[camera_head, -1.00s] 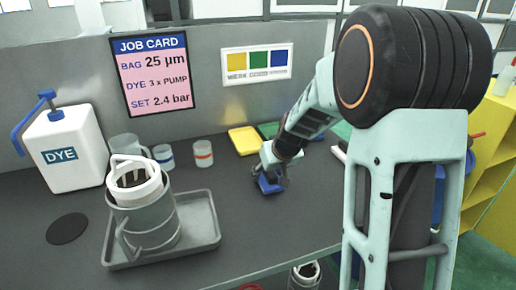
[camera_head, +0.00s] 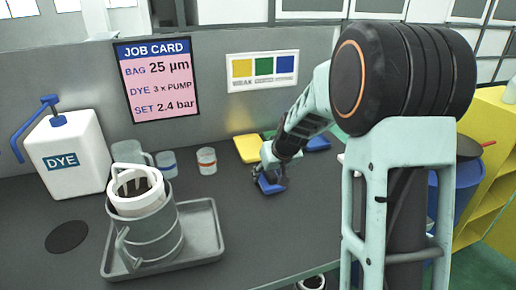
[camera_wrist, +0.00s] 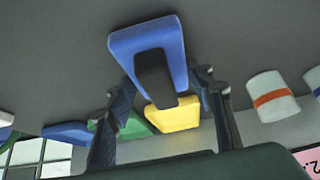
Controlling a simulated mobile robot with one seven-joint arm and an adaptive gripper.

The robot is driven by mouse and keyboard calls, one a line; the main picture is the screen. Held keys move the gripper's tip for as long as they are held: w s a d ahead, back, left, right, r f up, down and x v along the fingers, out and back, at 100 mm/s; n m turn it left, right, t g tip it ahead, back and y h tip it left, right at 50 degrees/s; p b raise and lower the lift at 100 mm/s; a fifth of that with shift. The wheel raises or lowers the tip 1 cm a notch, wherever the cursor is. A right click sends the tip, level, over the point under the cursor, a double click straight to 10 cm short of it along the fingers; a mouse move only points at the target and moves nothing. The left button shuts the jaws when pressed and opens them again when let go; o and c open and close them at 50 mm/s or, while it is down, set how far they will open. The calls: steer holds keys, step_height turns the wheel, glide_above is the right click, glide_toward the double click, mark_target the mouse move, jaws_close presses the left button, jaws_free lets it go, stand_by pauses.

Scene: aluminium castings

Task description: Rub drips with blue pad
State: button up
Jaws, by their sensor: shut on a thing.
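The blue pad (camera_wrist: 180,38) is a flat block with a dark raised grip (camera_wrist: 155,78), seen between my fingers in the wrist view. My gripper (camera_wrist: 162,88) is shut on this pad. In the head view my gripper (camera_head: 270,172) is low over the dark bench, with the blue pad (camera_head: 270,187) just below it. I cannot tell whether the pad touches the bench. No drips can be made out on the bench in these views.
Flat yellow (camera_head: 247,150) and blue (camera_head: 318,144) pieces lie behind my gripper, with a green one partly hidden. A grey tray (camera_head: 210,240) holds a metal jug (camera_head: 153,240) and white basket (camera_head: 130,200). Cups, a dye bottle (camera_head: 70,155) and a black disc (camera_head: 67,237) stand left.

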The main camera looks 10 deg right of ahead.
steer(key=shift+w+a, duration=0.1)
steer(key=shift+w, duration=0.3)
steer(key=r+p, duration=0.1)
steer(key=r, duration=0.1)
steer(key=r+p, duration=0.1)
steer(key=r, duration=0.1)
steer(key=shift+w+r+p, duration=0.2)
steer(key=shift+r+p, duration=0.1)
steer(key=shift+p, duration=0.05)
steer(key=shift+r+p, duration=1.1)
steer(key=shift+r, duration=0.7)
steer(key=shift+s, duration=0.1)
